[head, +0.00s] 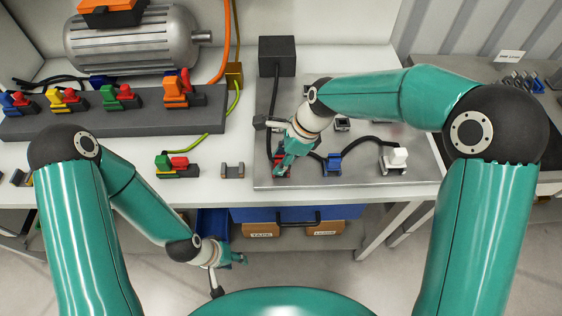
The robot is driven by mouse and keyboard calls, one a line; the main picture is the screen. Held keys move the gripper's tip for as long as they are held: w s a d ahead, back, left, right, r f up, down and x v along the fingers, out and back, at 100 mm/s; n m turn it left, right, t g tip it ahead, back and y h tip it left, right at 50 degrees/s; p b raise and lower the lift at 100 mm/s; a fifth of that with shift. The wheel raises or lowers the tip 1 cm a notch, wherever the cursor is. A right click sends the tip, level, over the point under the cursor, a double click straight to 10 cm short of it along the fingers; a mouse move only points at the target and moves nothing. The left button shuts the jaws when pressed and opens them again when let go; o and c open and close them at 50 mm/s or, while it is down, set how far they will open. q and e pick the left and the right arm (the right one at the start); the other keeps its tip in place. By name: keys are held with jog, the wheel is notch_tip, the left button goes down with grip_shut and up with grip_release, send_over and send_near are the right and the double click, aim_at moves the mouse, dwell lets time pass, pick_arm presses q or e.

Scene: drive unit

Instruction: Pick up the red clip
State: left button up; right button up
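A small red clip (281,173) sits near the front left of the grey metal plate (300,181), at the lower end of a black cable. My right gripper (284,160) reaches down right over it and hides part of it. I cannot tell whether its fingers touch the clip or how far apart they are. My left gripper (238,260) hangs low in front of the table, away from the clip, with nothing visible in it; its finger opening is unclear.
A blue clip (333,164) and a white clip (397,157) with cables are on the same plate. A green-and-red connector (176,167) and a small grey holder (232,171) lie left of it. A black box (277,56) stands behind. A dark rail (120,122) holds several coloured connectors.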

aim_at(281, 158)
grip_shut()
jog(key=shift+r, duration=0.15)
notch_tip(281, 158, up, 20)
jog(key=shift+b, duration=0.3)
